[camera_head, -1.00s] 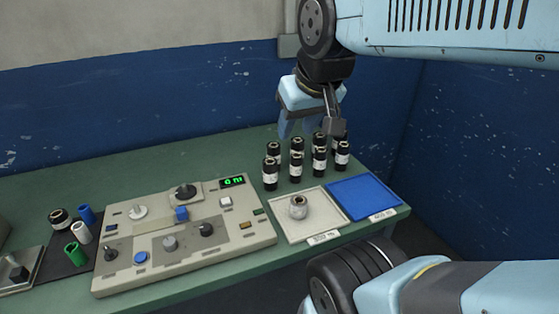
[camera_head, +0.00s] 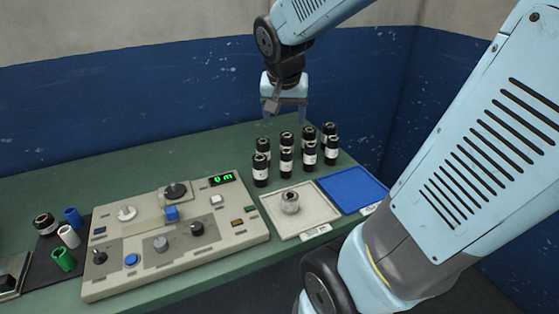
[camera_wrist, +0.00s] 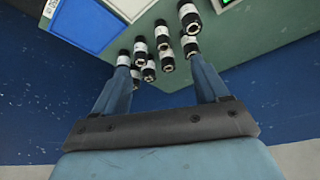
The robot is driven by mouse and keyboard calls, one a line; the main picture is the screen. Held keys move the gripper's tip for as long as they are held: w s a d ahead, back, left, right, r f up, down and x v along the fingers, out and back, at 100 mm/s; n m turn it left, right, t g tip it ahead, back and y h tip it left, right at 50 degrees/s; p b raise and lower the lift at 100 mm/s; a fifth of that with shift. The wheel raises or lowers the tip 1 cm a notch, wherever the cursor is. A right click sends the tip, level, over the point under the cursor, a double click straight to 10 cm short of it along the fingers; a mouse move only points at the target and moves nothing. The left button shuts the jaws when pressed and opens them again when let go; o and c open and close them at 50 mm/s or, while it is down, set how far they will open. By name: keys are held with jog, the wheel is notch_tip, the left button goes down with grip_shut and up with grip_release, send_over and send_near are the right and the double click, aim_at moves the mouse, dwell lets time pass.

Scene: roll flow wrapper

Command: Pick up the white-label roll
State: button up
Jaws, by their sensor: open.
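Several black rolls with white label bands stand upright in a cluster on the green bench. One is the front-left roll (camera_head: 260,169), another the front-right roll (camera_head: 331,150). I cannot tell which one is meant by the white-label roll. My gripper (camera_head: 285,116) is open, empty and pointing down, above the back of the cluster. In the wrist view, the cluster shows between and beyond my gripper's fingers (camera_wrist: 159,68), with one roll (camera_wrist: 167,61) near the middle. The left finger partly covers rolls there.
A white tray (camera_head: 272,207) holds a grey roll (camera_head: 290,203). A blue tray (camera_head: 350,190) is empty beside it. A control panel (camera_head: 180,262) sits left, with coloured rolls on a dark mat (camera_head: 43,272) further left. A blue wall (camera_head: 130,95) stands behind the bench.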

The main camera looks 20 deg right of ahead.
aim_at(287, 157)
jog(key=w+d+f+m+g+h, duration=0.1)
jog(key=w+d+f+m, duration=0.15)
jog(key=w+f, duration=0.35)
jog(key=w+d+f+m+h, duration=0.1)
jog(key=w+f+m, duration=0.2)
jog(key=w+f, duration=0.3)
jog(key=shift+s+x, duration=0.2)
jog(key=shift+x, duration=3.2)
jog(key=shift+s+x, duration=0.2)
jog(key=shift+x, duration=3.2)
jog(key=shift+d+f, duration=0.1)
jog(key=shift+c, duration=0.4)
jog(key=c, duration=1)
